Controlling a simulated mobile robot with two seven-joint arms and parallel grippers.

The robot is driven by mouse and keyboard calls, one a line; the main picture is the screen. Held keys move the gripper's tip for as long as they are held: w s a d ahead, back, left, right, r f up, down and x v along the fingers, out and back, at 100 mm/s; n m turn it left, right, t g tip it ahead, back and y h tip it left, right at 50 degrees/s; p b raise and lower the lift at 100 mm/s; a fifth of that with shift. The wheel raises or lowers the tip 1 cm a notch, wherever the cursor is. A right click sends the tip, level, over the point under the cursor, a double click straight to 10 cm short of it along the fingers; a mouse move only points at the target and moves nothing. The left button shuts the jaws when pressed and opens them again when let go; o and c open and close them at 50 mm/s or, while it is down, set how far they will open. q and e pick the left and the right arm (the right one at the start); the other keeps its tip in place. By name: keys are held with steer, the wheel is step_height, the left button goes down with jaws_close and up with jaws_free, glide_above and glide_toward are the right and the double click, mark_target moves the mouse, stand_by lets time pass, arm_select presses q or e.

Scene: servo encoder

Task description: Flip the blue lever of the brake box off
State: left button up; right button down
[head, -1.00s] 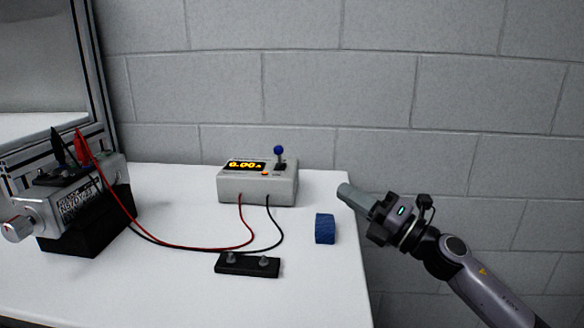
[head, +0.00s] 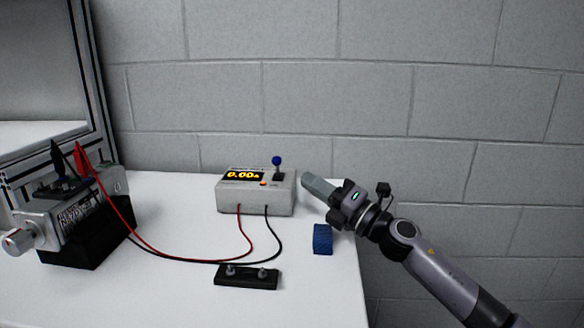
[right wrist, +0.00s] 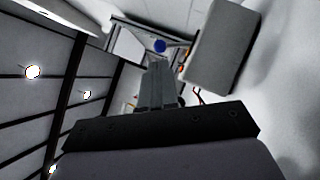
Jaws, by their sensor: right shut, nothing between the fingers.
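The brake box (head: 256,200) is a light grey box at the back of the table, with an orange display reading 0.00. Its lever is a dark stick with a blue ball (head: 277,160) on top, standing up at the box's right rear. My right gripper (head: 308,180) is shut and empty, just right of the box and apart from the lever. In the right wrist view the blue ball (right wrist: 159,46) shows just beyond the shut fingertips (right wrist: 159,66), and the grey box (right wrist: 222,45) is to the right. My left gripper is not in view.
A blue block (head: 322,239) lies near the table's right edge, below my right gripper. A black terminal strip (head: 247,276) lies in front of the box. Red and black cables run from the box to the silver motor unit (head: 65,215) at left. A grey block wall stands behind.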

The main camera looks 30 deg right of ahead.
mark_target(292, 187)
steer(key=shift+p+x, duration=0.45)
steer(key=shift+x, duration=2.45)
